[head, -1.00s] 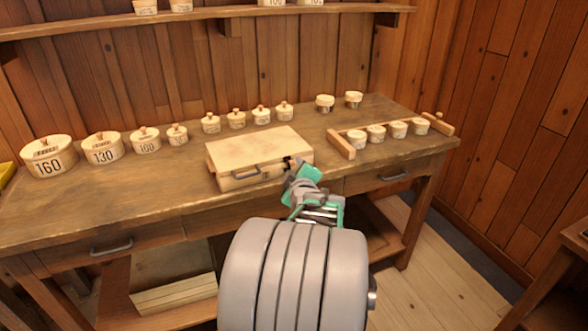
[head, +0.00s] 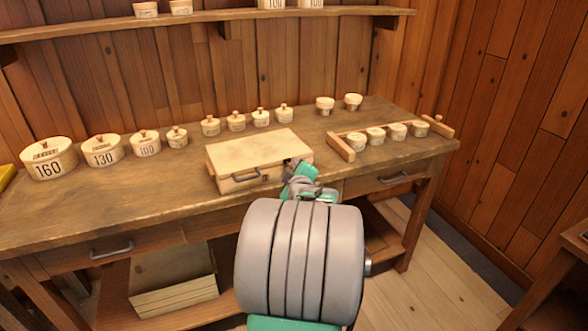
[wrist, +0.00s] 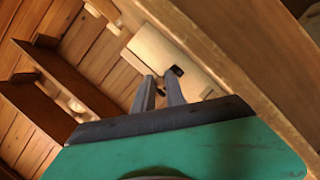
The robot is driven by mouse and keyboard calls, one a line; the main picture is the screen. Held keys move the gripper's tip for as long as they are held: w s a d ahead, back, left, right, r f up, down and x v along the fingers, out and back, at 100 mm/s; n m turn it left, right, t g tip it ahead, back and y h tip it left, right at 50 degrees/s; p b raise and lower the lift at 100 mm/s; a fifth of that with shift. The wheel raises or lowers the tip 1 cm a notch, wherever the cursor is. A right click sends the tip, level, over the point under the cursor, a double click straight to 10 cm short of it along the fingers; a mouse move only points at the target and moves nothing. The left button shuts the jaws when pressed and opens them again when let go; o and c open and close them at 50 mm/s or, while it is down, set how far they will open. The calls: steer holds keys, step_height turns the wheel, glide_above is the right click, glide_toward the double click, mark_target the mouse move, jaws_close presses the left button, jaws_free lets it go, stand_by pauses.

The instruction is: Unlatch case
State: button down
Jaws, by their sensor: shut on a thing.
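The case (head: 255,150) is a pale wooden box with its lid down, near the front edge of the workbench (head: 100,205).
Several lidded round pots (head: 103,150) stand left of and behind the case. A wooden rack (head: 341,146) with small pots stands to the right. A drawer handle (head: 395,177) projects below the bench top. The bench is clear just left of the case.

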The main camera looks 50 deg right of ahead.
stand_by(0.5)
steer(key=m+y, duration=0.1)
steer(key=m, duration=0.1)
steer(key=d+f+m+t+y+b, duration=0.1)
steer(key=m+y, duration=0.1)
steer(key=m, duration=0.1)
steer(key=s+d+f+m+y+b, duration=0.1)
steer(key=m, duration=0.1)
steer(key=shift+d+m+y, duration=0.1)
steer(key=shift+m+y, duration=0.3)
stand_by(0.3)
steer(key=shift+f+t, duration=0.1)
steer(key=shift+t, duration=0.2)
steer(key=c, duration=1.4)
jaws_free()
